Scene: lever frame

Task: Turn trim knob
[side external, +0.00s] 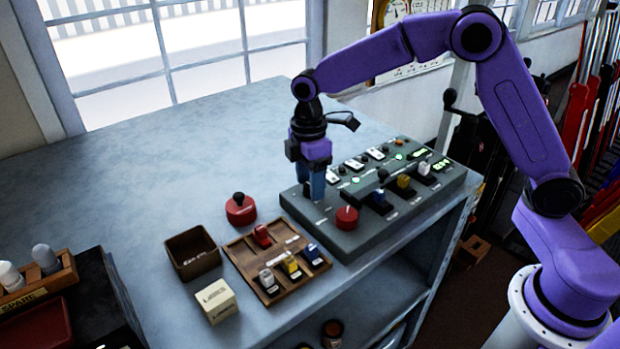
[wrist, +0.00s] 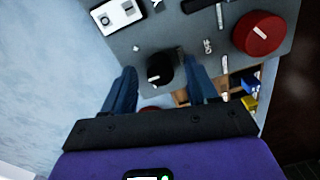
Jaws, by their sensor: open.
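My gripper (side external: 317,192) is open and points down over the left end of the grey control panel (side external: 400,215). In the wrist view, a round black knob (wrist: 160,70) with a pale mark lies between the two spread blue fingers (wrist: 161,66), with a gap showing on each side. In the side view the fingers hide this knob. A larger red knob (side external: 346,217) with a white line is on the panel's front left; it also shows in the wrist view (wrist: 258,33), right of the fingers.
The panel carries several levers and switches, including a yellow one (side external: 404,182). Left of it are a wooden tray (side external: 247,262) of coloured parts, a dark open box (side external: 192,252), a pale block (side external: 216,300) and a red round piece (side external: 240,209). The back-left tabletop is clear.

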